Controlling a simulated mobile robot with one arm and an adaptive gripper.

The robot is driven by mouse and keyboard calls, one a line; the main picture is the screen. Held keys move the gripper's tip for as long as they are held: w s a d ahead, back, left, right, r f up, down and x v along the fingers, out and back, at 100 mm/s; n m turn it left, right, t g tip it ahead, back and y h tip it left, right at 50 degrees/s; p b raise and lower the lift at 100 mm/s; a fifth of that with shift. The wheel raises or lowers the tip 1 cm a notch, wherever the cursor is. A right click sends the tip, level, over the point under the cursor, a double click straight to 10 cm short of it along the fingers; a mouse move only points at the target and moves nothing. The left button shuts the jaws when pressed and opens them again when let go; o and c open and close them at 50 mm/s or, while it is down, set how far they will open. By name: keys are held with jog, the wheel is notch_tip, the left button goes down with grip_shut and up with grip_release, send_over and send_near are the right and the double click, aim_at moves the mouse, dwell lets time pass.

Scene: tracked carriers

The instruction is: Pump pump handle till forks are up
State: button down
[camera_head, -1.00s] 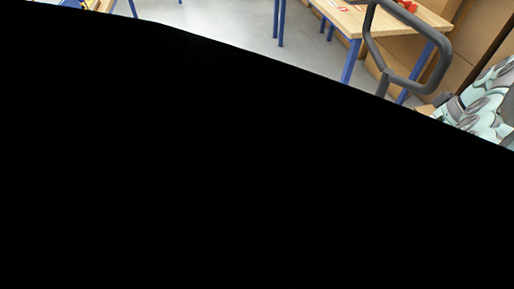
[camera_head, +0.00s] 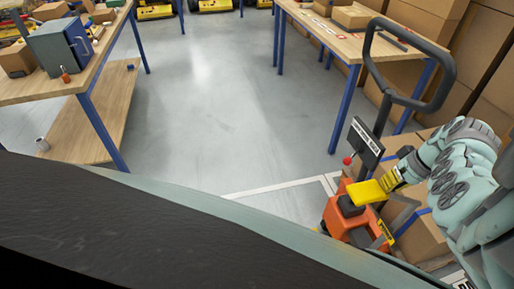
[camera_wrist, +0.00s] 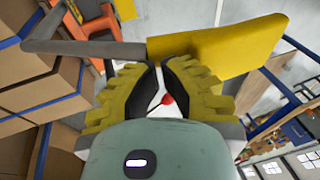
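An orange truck body (camera_head: 345,212) stands on the floor at the lower right of the head view, with a tall dark grey loop handle (camera_head: 450,75) rising from it. A yellow block (camera_head: 365,193) sits over its black part; the block also shows in the wrist view (camera_wrist: 225,48), in line with a grey bar (camera_wrist: 85,48). My gripper (camera_head: 386,181) is right beside the block. In the wrist view my ribbed yellow fingers (camera_wrist: 160,66) converge near the bar and block; whether anything is between their tips is unclear. The forks are not in view.
A red knob (camera_head: 347,161) is near a dark sign (camera_head: 366,142). Cardboard boxes (camera_head: 418,236) stand close to my arm. Wooden tables stand at the left (camera_head: 60,88) and back right (camera_head: 345,45). The grey floor between them is clear.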

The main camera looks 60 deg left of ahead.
jog(key=shift+f, duration=0.35)
jog(key=shift+s+a, duration=0.1)
dwell(0.3)
